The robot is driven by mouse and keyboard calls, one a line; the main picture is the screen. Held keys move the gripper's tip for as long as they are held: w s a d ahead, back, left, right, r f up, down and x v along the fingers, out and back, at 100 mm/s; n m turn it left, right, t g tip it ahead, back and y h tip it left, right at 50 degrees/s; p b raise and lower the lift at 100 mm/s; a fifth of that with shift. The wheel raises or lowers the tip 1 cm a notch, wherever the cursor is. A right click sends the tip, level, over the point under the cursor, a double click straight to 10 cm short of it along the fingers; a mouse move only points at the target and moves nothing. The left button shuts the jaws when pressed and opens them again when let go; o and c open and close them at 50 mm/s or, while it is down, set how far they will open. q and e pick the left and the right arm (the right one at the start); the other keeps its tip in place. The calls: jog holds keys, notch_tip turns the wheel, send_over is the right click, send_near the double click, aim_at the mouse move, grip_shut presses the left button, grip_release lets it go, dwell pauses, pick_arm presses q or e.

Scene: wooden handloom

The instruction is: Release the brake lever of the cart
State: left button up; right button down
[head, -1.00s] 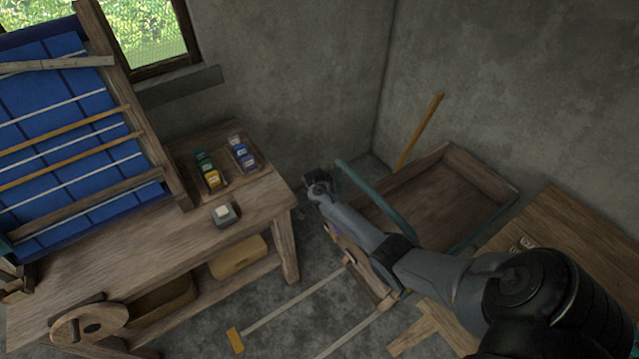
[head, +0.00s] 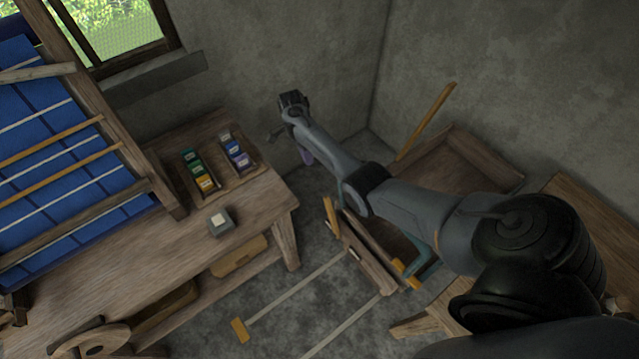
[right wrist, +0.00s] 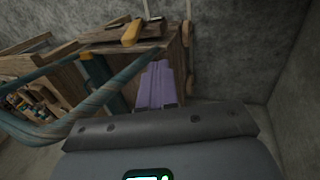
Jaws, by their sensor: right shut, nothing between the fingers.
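The cart is a wooden tray (head: 485,155) with teal tube parts (head: 418,255), in the right half of the head view, partly hidden by my right arm. A long orange-brown stick (head: 427,122) slants up at its back. A short orange stick (head: 332,217) stands at its near left end; I cannot tell which is the brake lever. My right gripper (head: 305,157) has purple fingers, shut and empty, left of the cart and apart from both sticks. In the right wrist view the purple fingers (right wrist: 160,85) point towards wood and teal tubes (right wrist: 80,110). My left gripper is not in view.
The loom (head: 60,140) and a wooden bench (head: 150,245) with coloured boxes (head: 205,183) stand at left. Another wooden table (head: 590,225) is at right. Pale floor rails (head: 295,290) run towards the cart. Grey walls close the corner behind.

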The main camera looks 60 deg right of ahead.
jog(key=s+a+f, duration=0.3)
jog(key=s+f, duration=0.4)
jog(key=f, duration=0.2)
jog(key=shift+f+p, duration=0.3)
jog(key=shift+f, duration=0.05)
dwell(0.4)
